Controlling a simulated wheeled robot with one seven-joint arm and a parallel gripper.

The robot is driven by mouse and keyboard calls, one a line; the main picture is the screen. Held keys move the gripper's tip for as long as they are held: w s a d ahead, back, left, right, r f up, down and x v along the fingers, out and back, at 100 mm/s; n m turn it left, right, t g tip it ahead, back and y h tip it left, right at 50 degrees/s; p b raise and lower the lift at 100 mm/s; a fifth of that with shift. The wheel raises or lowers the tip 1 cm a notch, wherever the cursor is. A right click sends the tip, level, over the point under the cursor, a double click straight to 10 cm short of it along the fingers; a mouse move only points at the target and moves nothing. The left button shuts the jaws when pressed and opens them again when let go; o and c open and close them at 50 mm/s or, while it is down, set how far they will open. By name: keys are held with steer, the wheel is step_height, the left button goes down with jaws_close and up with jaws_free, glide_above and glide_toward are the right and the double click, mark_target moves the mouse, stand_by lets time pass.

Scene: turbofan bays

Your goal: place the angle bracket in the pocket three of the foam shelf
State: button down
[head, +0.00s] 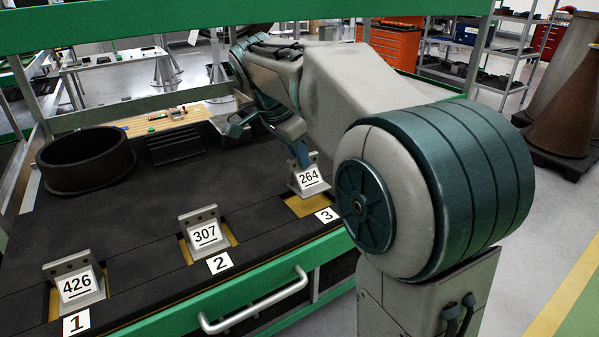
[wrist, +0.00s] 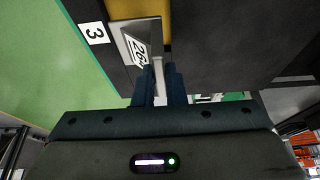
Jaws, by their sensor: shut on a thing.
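The angle bracket (head: 309,178), a grey metal piece with a white label 264, is at pocket three (head: 306,208) of the foam shelf (head: 150,230). My gripper (head: 303,160) is shut on the bracket's upper part from above. In the wrist view the bracket (wrist: 139,42) is between the two blue fingertips (wrist: 161,72), with the yellow pocket floor (wrist: 152,8) beside it. In the head view the yellow floor shows in front of and below the bracket. The bracket looks roughly upright. I cannot tell whether its base touches the pocket floor.
Bracket 307 (head: 203,230) sits in pocket two and bracket 426 (head: 77,281) in pocket one. A dark ring (head: 87,160) and a wooden board (head: 160,121) lie farther back. A green front rail with a handle (head: 255,305) borders the shelf.

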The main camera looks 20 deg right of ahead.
mark_target(300, 171)
steer(key=shift+s+f, duration=0.1)
steer(key=shift+f, duration=1.95)
steer(key=c, duration=1.9)
jaws_free()
steer(key=shift+f, duration=0.2)
steer(key=o, duration=0.4)
steer(key=shift+r, duration=0.2)
steer(key=v, duration=1.2)
steer(key=shift+p, duration=0.3)
